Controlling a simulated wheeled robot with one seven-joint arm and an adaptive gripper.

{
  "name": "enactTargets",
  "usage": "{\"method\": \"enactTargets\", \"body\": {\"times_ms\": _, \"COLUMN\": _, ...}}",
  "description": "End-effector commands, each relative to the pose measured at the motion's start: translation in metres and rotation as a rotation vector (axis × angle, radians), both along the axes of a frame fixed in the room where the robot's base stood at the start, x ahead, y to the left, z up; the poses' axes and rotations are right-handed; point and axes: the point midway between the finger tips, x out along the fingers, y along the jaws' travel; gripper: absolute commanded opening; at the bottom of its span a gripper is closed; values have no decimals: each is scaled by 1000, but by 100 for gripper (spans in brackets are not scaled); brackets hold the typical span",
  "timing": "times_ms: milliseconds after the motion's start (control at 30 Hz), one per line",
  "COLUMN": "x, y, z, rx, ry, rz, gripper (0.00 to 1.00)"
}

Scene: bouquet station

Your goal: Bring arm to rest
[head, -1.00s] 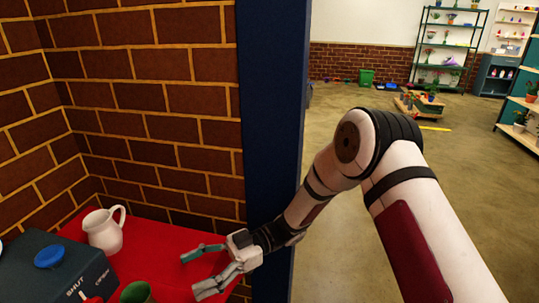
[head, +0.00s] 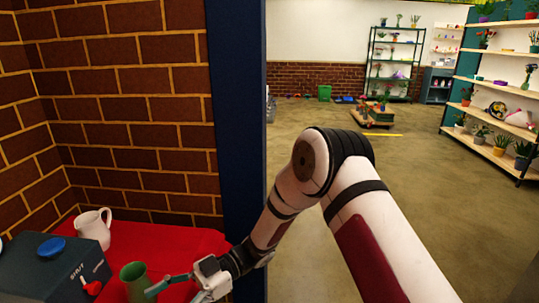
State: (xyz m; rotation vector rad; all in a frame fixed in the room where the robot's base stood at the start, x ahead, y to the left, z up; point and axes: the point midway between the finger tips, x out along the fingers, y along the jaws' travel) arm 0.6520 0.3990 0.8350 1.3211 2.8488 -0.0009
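My gripper (head: 172,292) is at the lower left of the head view, over the front right part of the red table top (head: 165,240). One finger shows, reaching left toward a green vase (head: 136,280). The fingertip overlaps the vase's right side in the picture; I cannot tell whether they touch. The other finger is cut off by the bottom edge, so the gap between the fingers is hidden. Nothing held is visible. My arm bends at a raised elbow and comes down to the gripper.
A brick wall (head: 135,120) and blue post (head: 238,120) border the table. Open floor (head: 430,190) lies right; plant shelves (head: 500,110) stand beyond.

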Motion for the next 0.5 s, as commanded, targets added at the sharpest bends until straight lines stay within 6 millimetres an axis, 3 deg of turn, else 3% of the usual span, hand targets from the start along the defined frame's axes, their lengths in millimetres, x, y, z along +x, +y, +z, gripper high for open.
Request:
{"method": "enactTargets", "body": {"times_ms": 267, "x": 22, "y": 6, "z": 15, "rx": -35, "ry": -80, "rz": -105, "gripper": 66}}
{"method": "enactTargets", "body": {"times_ms": 500, "x": 53, "y": 11, "z": 37, "rx": -89, "ry": -179, "rz": -252, "gripper": 66}}
